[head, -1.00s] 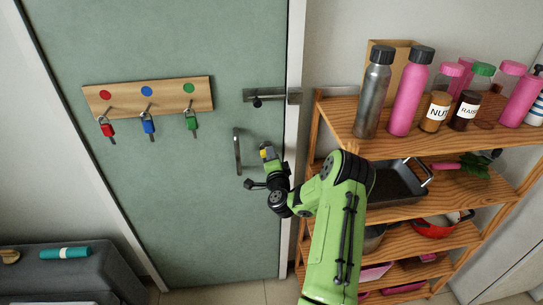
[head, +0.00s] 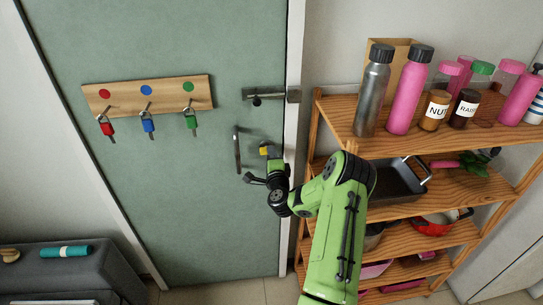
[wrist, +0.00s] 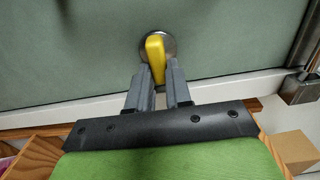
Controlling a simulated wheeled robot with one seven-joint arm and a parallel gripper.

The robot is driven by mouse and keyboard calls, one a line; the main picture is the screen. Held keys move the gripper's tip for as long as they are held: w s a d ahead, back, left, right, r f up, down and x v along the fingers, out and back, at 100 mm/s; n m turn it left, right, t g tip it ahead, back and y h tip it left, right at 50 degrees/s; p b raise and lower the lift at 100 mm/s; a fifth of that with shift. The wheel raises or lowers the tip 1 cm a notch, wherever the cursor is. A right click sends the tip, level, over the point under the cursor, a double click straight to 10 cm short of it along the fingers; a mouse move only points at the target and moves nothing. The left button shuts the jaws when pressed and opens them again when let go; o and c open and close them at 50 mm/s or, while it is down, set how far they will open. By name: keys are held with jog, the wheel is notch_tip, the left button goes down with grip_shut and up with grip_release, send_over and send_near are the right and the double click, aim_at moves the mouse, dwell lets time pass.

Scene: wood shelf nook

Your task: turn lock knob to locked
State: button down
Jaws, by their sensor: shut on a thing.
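The lock knob is a yellow thumb-turn on a round metal plate (wrist: 171,46) on the green door. In the wrist view the yellow knob (wrist: 155,48) stands nearly upright, its top leaning slightly left. My gripper (wrist: 159,80) is shut on the knob's lower part, one grey finger on each side. In the head view the yellow knob (head: 264,151) shows just right of the door handle, with my gripper (head: 271,152) at it. My fingers partly hide it there.
The vertical door handle (head: 237,150) is close left of my gripper. A metal latch (head: 265,95) is above, near the door frame. A wooden shelf (head: 400,148) with bottles and pans stands right beside my arm. A hook board (head: 150,96) with padlocks hangs left.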

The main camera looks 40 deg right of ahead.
jog(key=c, duration=1)
grip_release()
jog(key=shift+c, duration=0.2)
jog(key=b+v, duration=1.5)
jog(key=b, duration=0.1)
jog(key=shift+s+a, duration=0.3)
